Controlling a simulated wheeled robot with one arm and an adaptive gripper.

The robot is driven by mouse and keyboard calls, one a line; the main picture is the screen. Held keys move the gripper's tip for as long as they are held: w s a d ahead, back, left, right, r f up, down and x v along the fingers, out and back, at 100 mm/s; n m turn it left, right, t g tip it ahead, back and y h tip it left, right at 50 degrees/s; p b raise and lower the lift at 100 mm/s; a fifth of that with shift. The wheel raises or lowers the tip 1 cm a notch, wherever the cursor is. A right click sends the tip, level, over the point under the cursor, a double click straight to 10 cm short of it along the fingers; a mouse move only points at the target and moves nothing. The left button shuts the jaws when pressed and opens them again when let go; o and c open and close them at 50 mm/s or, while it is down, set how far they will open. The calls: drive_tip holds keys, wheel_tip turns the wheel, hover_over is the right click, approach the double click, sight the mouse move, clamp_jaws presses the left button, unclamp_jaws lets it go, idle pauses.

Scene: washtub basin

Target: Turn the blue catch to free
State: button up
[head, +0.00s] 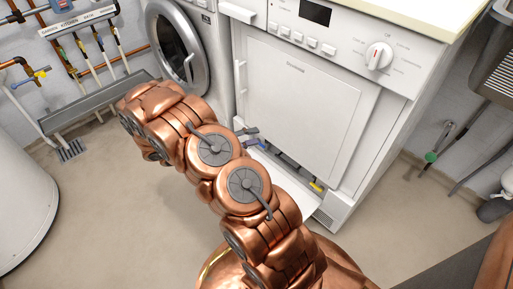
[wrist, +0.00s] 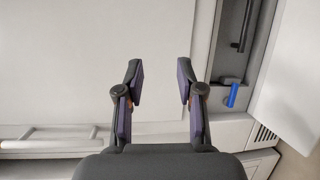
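The blue catch (wrist: 232,95) shows in the wrist view as a small upright bar in a grey recess, right of my gripper. I cannot make it out in the head view, where my arm covers part of the recess. My gripper (wrist: 159,80) is open and empty, its two purple-padded fingers spread in front of a plain white panel. The right finger is a short way left of the catch and apart from it. In the head view my gripper (head: 254,139) is at the lower front of the white appliance (head: 300,100), mostly behind my arm.
A dark bar handle (wrist: 245,25) is in the same recess as the catch. A white flap (head: 287,196) lies open below, with a yellow part (head: 316,186) near its right end. A round-door washer (head: 178,50) stands left. The floor in front is clear.

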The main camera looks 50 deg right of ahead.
drive_tip(key=w+d+f+n+t+h, duration=0.1)
drive_tip(key=w+f+t+h, duration=0.2)
drive_tip(key=f, duration=0.6)
drive_tip(key=n+t+b, duration=0.2)
drive_tip(key=t, duration=0.1)
approach(260, 143)
drive_tip(key=shift+d+f, duration=0.15)
drive_tip(key=shift+f, duration=0.1)
drive_tip(key=d+b, duration=0.2)
drive_tip(key=d, duration=0.4)
drive_tip(key=shift+f, duration=0.1)
drive_tip(key=shift+d+b, duration=0.35)
drive_tip(key=shift+d, duration=0.5)
clamp_jaws()
